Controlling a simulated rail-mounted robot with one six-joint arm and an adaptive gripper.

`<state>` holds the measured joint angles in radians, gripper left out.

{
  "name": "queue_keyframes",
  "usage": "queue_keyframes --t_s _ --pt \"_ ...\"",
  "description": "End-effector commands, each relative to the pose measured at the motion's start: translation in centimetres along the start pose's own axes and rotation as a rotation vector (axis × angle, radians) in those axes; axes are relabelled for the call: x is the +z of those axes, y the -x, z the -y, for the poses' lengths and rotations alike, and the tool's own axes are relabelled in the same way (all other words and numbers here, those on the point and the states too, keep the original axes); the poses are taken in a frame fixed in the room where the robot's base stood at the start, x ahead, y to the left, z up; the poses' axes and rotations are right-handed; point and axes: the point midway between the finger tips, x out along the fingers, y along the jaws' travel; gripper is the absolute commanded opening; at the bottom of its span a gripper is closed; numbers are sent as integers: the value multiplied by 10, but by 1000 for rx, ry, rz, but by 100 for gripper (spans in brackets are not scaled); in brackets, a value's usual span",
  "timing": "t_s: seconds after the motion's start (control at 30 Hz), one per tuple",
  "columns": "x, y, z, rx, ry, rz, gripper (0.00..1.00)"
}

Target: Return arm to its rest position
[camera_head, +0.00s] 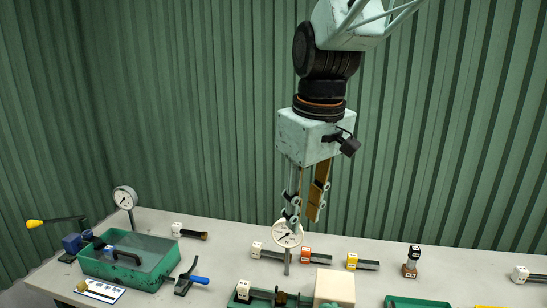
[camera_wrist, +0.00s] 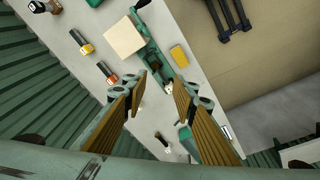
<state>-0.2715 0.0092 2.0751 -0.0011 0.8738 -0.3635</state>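My gripper (camera_head: 304,212) hangs from my arm above the table in the head view, pointing down. Its two fingers are apart, with nothing visible held between them. In the wrist view the gripper (camera_wrist: 161,88) also shows a clear gap between its brown-padded fingers, with the tabletop below. In the head view, the left fingertip overlaps a round white gauge (camera_head: 288,234) on a post; I cannot tell the distance between them.
The table (camera_head: 230,228) carries a green tray (camera_head: 150,248) at left, another gauge (camera_head: 125,197), and several capped hose pieces, one orange-banded (camera_head: 305,254). A cream block (camera_head: 334,287) stands at the front centre beside a green fixture (camera_wrist: 152,52). A ribbed green wall (camera_head: 200,100) stands behind.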

Motion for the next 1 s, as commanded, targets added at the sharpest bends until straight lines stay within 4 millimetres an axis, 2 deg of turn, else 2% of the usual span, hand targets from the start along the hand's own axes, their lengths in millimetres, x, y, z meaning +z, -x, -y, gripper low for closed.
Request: queue_keyframes --t_s 0.43,1.0 --pt "82 29 -3 26 -156 -35 26" --pt "183 45 10 58 -352 -79 26"
